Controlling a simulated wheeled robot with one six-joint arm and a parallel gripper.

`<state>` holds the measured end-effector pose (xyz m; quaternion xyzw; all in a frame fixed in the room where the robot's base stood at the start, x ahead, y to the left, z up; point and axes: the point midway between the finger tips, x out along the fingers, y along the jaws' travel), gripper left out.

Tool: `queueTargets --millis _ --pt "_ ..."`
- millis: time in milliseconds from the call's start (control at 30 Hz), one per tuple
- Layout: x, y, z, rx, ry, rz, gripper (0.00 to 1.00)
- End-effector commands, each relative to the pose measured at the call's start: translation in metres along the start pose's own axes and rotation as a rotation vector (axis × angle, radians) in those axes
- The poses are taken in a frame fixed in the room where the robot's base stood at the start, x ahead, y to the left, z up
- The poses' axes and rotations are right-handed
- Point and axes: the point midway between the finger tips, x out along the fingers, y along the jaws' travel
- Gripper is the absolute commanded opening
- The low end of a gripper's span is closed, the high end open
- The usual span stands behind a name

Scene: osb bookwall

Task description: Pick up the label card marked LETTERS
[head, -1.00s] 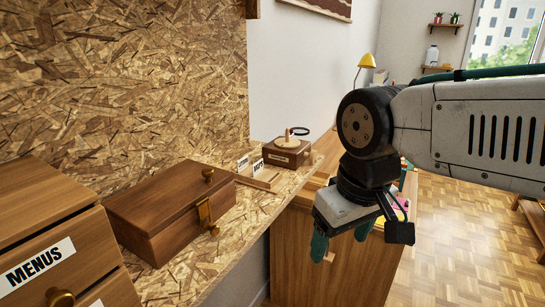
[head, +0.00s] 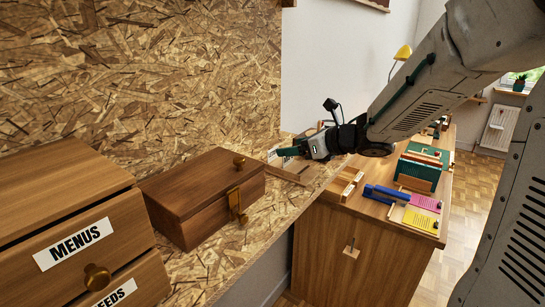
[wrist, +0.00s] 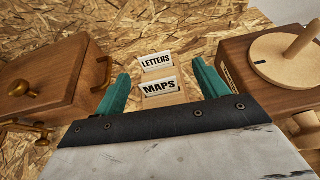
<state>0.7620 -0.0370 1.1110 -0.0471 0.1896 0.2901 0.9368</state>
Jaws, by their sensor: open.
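The white LETTERS card (wrist: 156,61) stands upright in the wrist view, behind the white MAPS card (wrist: 160,88). Both stand in a small wooden holder (wrist: 166,100), whose edge also shows in the head view (head: 290,174). My gripper (wrist: 160,72) is open and empty, with one teal finger on either side of the cards as seen from the wrist. The fingers appear short of the LETTERS card and not touching it. In the head view my gripper (head: 288,151) reaches over the shelf and largely hides the cards.
A wooden box (head: 205,195) with brass latch stands left of the holder. A second box (wrist: 270,75) with a round spindle stand stands close on the right. OSB board (head: 150,80) rises behind. A MENUS drawer unit (head: 70,225) is at far left.

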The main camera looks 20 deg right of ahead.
Motion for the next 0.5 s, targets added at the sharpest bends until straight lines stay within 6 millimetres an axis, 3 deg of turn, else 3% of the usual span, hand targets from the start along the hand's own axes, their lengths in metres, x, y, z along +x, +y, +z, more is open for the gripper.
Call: queueTargets --millis 500 --pt "0.061 0.010 -0.006 -0.033 0.002 0.026 0.73"
